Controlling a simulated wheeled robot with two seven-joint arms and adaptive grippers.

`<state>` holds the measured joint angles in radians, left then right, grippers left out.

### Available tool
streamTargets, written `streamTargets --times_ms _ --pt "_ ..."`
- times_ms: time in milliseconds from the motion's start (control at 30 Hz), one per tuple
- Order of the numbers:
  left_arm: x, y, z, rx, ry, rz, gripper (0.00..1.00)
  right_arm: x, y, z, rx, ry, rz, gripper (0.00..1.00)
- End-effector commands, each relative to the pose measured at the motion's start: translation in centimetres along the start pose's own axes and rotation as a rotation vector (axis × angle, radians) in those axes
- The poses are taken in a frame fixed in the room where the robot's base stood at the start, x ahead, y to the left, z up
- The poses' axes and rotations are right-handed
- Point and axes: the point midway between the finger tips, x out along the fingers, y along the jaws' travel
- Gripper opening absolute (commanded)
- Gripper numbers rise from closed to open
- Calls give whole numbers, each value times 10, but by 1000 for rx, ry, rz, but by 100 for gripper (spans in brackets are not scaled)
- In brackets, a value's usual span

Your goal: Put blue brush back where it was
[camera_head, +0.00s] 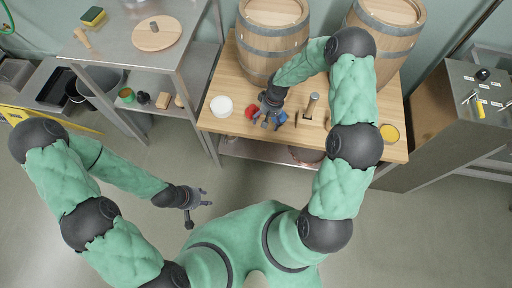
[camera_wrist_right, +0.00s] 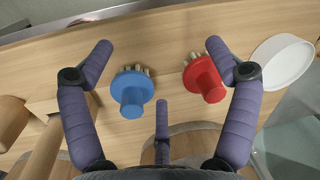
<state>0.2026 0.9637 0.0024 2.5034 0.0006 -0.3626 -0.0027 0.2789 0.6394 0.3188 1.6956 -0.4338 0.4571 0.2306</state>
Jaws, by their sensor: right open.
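The blue brush (camera_head: 281,117) lies on the wooden tabletop; in the right wrist view the blue brush (camera_wrist_right: 132,93) shows a round knob and pale bristles. My right gripper (camera_head: 267,118) is above the tabletop at the brushes; in the right wrist view its open fingers (camera_wrist_right: 160,75) spread wide, with the blue brush between them, nearer the left finger. A red brush (camera_wrist_right: 205,80) is by the right finger; it also shows in the head view (camera_head: 251,112). I see no grip on either brush. My left gripper (camera_head: 204,197) is open and empty over the floor.
The wooden table (camera_head: 225,83) also holds a white bowl (camera_head: 221,106), a mallet-like tool (camera_head: 311,105), a yellow-topped tin (camera_head: 389,133) and two barrels (camera_head: 272,40). A steel table (camera_head: 110,50) stands left, a steel cabinet (camera_head: 450,135) right. Open floor lies in front.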

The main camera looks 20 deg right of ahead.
Motion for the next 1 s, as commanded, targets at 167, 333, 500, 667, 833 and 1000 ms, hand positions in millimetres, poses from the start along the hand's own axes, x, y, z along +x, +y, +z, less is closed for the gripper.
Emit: streamTargets --times_ms 167,333,500,667,833,1000 --pt "0 0 0 0 0 0 40 48 -66 77 2 -18 -142 88" --pt "0 0 0 0 0 0 40 70 -103 150 37 -20 -204 88" --pt "0 0 0 0 0 0 40 73 -114 203 68 -14 -205 88" --pt "0 0 0 0 0 0 40 72 -116 224 80 -10 -193 88" --pt "0 0 0 0 0 0 40 72 -115 227 81 -10 -191 88" --pt "0 0 0 0 0 0 40 72 -115 227 82 -10 -191 88"
